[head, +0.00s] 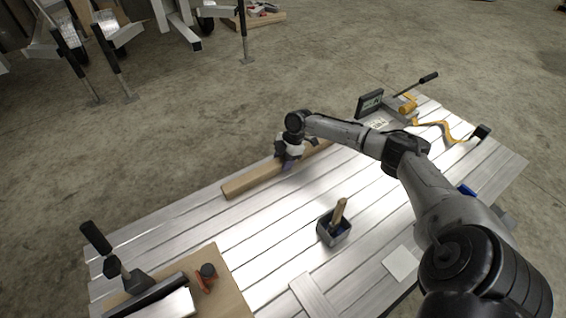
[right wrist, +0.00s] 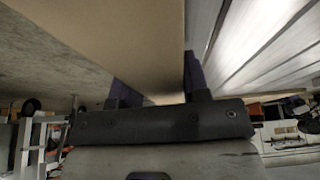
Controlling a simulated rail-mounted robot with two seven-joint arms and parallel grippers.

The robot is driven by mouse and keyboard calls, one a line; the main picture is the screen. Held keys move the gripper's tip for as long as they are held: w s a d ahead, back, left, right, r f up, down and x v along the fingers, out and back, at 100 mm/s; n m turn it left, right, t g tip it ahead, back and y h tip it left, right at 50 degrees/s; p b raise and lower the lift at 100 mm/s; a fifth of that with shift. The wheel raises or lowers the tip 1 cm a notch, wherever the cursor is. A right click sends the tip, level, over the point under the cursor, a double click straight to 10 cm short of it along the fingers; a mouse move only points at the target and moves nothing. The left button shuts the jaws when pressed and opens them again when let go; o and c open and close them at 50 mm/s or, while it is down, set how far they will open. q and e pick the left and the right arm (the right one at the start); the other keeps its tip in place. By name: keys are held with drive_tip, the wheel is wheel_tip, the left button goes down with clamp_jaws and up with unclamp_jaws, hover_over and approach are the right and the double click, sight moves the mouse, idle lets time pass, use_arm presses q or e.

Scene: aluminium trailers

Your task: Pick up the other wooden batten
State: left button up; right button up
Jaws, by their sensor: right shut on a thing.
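A wooden batten (head: 250,179) lies along the far edge of the slatted aluminium bed. My right gripper (head: 287,158) reaches over it and is shut on it near its middle. In the right wrist view the batten (right wrist: 130,40) fills the space between the two fingers (right wrist: 155,90). It appears close to the bed; whether it is lifted clear of it I cannot tell. The gripper and wrist hide part of the batten in the head view. No second batten can be made out. My left gripper is not in view.
A dark open box (head: 333,235) with a wooden-handled tool stands mid-bed. A board (head: 228,285) with a clamp and orange tool lies at the near left. A dark framed panel (head: 369,102) and yellow strap (head: 431,123) sit at the far right. Trailer legs (head: 245,35) stand behind.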

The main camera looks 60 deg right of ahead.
drive_tip(key=c, duration=0.3)
drive_tip(key=shift+c, duration=0.2)
drive_tip(key=shift+r, duration=0.15)
